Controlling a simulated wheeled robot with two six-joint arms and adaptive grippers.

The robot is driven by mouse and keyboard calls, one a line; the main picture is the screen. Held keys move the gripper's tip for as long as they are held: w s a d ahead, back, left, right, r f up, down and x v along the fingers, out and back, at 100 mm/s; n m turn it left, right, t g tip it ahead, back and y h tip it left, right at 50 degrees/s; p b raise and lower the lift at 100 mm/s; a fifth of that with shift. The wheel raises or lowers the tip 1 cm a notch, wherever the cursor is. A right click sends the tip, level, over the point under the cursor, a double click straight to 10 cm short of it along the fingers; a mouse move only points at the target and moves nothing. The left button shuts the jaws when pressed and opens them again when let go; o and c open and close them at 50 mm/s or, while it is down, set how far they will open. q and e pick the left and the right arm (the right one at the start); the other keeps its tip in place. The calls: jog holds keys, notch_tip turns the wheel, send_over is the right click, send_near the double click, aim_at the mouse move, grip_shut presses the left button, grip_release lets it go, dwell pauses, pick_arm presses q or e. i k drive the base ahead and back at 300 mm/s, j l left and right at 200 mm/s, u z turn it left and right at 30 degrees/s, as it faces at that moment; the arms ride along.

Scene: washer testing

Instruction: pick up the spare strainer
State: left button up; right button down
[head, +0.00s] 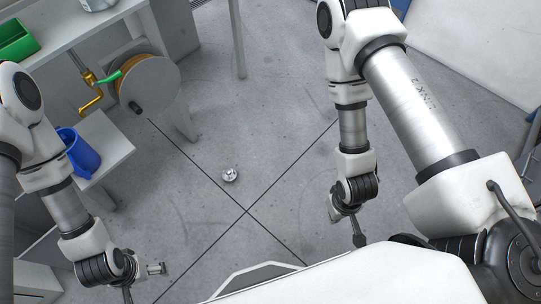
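A small round silvery metal piece (230,174), which looks like the strainer, lies on the grey floor near the middle of the head view. It is too small to make out its details. My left gripper (143,281) is at the lower left, apart from the piece, with its fingers spread and nothing between them. My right gripper (348,226) hangs to the right of the piece, also apart from it. Its fingers look spread and empty, seen from above.
A hose reel (150,82) with a green hose and a brass tap (90,101) are at the upper left. A blue jug (79,152) stands on a low white shelf (106,147). A green bin (15,40) sits on the bench above. The floor around the metal piece is clear.

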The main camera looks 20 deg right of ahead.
aim_at(229, 175)
jog(key=i+l+z, duration=0.1)
jog(key=i+l, duration=0.15)
jog(key=i, duration=0.25)
jog(key=i+l, duration=0.2)
jog(key=i, duration=0.35)
jog(key=z, duration=0.05)
